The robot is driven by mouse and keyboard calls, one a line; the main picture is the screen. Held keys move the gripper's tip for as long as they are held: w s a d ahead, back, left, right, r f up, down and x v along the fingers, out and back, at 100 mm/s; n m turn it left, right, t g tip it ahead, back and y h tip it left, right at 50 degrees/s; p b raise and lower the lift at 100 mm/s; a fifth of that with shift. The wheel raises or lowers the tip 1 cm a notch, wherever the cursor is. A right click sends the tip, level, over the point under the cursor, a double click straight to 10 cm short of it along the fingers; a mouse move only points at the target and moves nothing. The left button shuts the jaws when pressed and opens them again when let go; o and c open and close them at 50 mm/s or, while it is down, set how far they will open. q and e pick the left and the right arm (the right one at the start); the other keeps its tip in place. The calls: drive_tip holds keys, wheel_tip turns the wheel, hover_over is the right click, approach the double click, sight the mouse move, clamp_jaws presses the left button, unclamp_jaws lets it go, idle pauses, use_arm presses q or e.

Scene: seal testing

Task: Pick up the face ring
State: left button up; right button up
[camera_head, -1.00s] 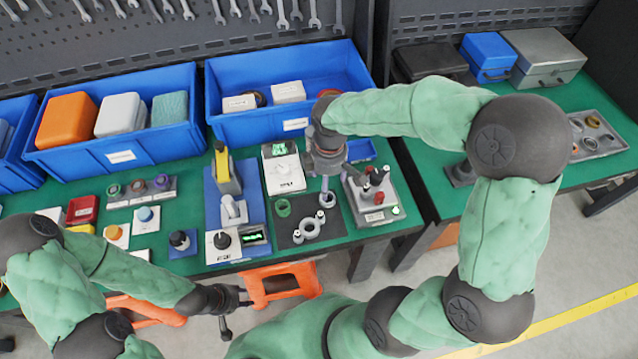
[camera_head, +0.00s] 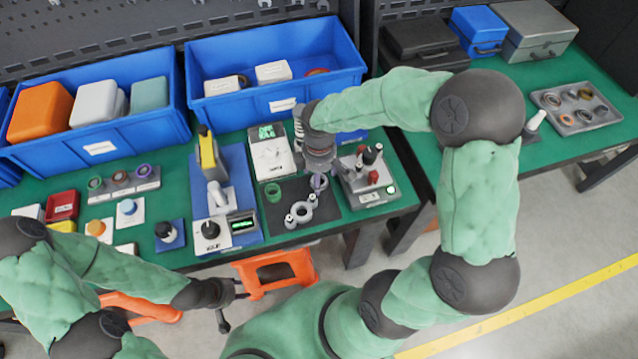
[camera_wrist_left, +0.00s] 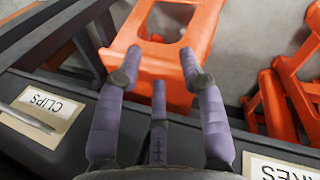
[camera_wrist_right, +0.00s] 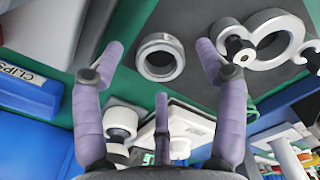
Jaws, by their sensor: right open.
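The face ring appears to be the silver ring (camera_wrist_right: 160,57) on a dark mat in the right wrist view. It lies between and beyond my right gripper's fingertips, apart from both. My right gripper (camera_wrist_right: 158,58) is open and empty. In the head view the right gripper (camera_head: 318,182) points down over the right part of the dark mat (camera_head: 275,218) and largely hides this ring. My left gripper (camera_head: 229,305) hangs in front of the table edge. The left wrist view shows it open and empty (camera_wrist_left: 160,68), above an orange stool.
A grey two-ring bracket (camera_head: 299,213) with dark knobs and a green ring (camera_head: 272,192) lie near the gripper. A white scale (camera_head: 271,155) and blue bins (camera_head: 277,90) are behind.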

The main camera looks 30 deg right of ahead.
drive_tip(key=shift+f, duration=0.65)
drive_tip(key=shift+r, duration=0.1)
drive_tip(key=c, duration=1.2)
drive_tip(key=shift+r, duration=0.15)
drive_tip(key=shift+c, duration=0.2)
